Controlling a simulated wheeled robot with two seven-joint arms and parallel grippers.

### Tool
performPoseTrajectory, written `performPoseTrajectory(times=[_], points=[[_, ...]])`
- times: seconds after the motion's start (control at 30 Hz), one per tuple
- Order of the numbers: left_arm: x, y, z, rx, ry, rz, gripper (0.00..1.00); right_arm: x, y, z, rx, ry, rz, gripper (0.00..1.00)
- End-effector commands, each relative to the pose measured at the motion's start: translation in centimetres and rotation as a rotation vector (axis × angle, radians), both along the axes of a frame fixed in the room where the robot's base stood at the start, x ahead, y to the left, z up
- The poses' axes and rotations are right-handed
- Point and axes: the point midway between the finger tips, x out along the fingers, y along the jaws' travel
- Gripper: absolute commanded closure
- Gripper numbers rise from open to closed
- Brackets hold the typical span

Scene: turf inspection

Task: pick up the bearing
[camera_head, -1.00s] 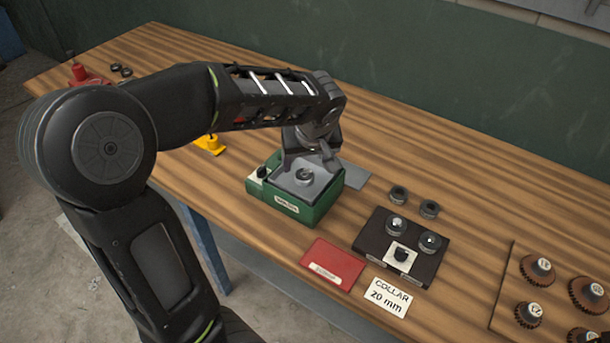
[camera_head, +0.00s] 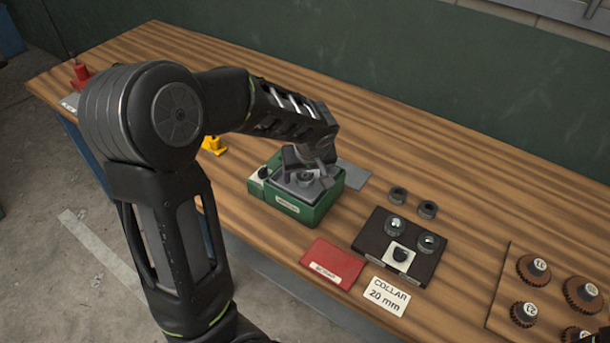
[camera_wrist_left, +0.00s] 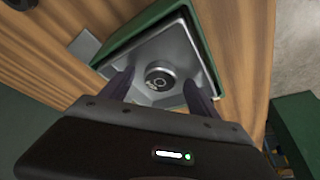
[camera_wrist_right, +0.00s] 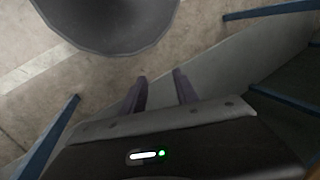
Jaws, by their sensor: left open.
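The bearing (camera_wrist_left: 160,80) is a small dark-rimmed metal ring lying in the square metal tray on top of a green box (camera_head: 296,208). In the head view the bearing (camera_head: 306,177) is partly hidden by my left gripper (camera_head: 312,172). My left gripper is open and points down over the tray. In the left wrist view its two fingers (camera_wrist_left: 157,88) stand on either side of the bearing, with nothing gripped; whether they touch it I cannot tell. My right gripper (camera_wrist_right: 159,80) is open and empty, away from the table top, with floor below it.
A red labelled plate (camera_head: 333,263), a card reading COLLAR 20 mm (camera_head: 387,295) and a black board (camera_head: 372,236) with metal parts lie right of the box. Two dark rings (camera_head: 397,194) lie behind it. A gear board (camera_head: 508,290) is at far right. A yellow piece (camera_head: 213,146) is left.

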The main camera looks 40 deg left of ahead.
Motion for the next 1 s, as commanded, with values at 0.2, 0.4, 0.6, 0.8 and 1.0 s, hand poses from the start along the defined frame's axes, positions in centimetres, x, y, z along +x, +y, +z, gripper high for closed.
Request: performPoseTrajectory(times=[0.2,0.4,0.6,0.8,1.0], points=[[0.0,0.01,0.04,0.001,-0.001,0.0,0.3,0.0,0.0,-0.04,0.0,0.0,0.0,0.64],[0.0,0.0,0.05,0.001,-0.001,0.0,0.3,0.0,0.01,-0.03,0.0,0.0,0.0,0.64],[0.0,0.0,0.05,0.001,-0.001,0.0,0.39,0.01,0.01,-0.03,0.0,0.0,0.0,0.64],[0.0,0.0,0.06,0.001,-0.001,0.0,0.55,0.01,0.01,-0.02,0.0,0.0,0.0,0.64],[0.0,0.0,0.06,0.001,-0.001,0.0,0.71,0.01,0.01,-0.02,0.0,0.0,0.0,0.64]])
